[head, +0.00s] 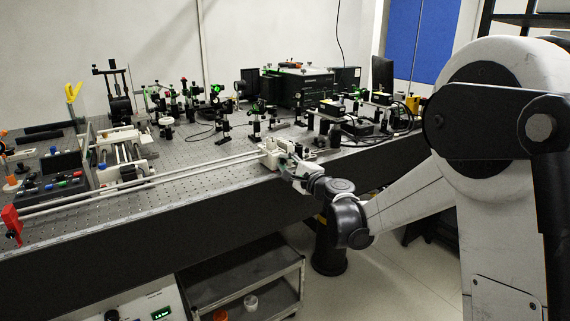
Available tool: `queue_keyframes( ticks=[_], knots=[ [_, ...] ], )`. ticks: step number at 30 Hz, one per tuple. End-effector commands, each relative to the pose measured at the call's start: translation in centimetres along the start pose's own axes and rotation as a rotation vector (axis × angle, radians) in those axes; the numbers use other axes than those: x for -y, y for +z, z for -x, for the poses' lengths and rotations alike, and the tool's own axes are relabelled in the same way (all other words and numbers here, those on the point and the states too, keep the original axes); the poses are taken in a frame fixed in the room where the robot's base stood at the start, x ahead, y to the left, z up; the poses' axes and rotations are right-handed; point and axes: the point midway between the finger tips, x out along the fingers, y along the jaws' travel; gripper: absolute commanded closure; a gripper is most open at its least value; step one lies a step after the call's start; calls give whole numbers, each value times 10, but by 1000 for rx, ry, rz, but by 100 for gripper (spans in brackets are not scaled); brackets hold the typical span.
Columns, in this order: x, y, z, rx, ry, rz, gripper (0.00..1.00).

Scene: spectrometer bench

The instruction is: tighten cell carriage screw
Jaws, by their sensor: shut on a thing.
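The optical bench (200,152) runs across the view with a perforated top. Two long parallel rails (140,189) lie along its front edge. A small pale carriage (272,148) sits at the right end of the rails. My gripper (284,158) is at the near right side of this carriage, low over the front edge of the bench. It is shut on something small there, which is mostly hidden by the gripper. The screw itself is too small to make out.
A red end piece (12,220) stands at the left end of the rails. A tray of coloured-handled tools (60,178) and a white-framed stage (124,152) lie behind the rails. Several optic mounts and a black box (303,87) fill the back. A shelf cart (250,275) stands below.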

Motion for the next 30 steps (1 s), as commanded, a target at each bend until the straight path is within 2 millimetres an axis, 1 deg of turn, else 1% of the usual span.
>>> queue_keyframes(
  ticks=[2,3,6,7,14,19,23,30],
  knots=[
    [0,0,1,-1,0,1,100],
    [0,0,1,-1,0,1,84],
    [0,0,0,-1,0,1,71],
    [0,0,0,-1,0,1,68],
    [0,0,0,0,0,3,68],
    [0,0,0,0,0,54,68],
    [0,0,0,0,0,151,68],
    [-1,-1,0,-1,0,383,68]
  ],
)
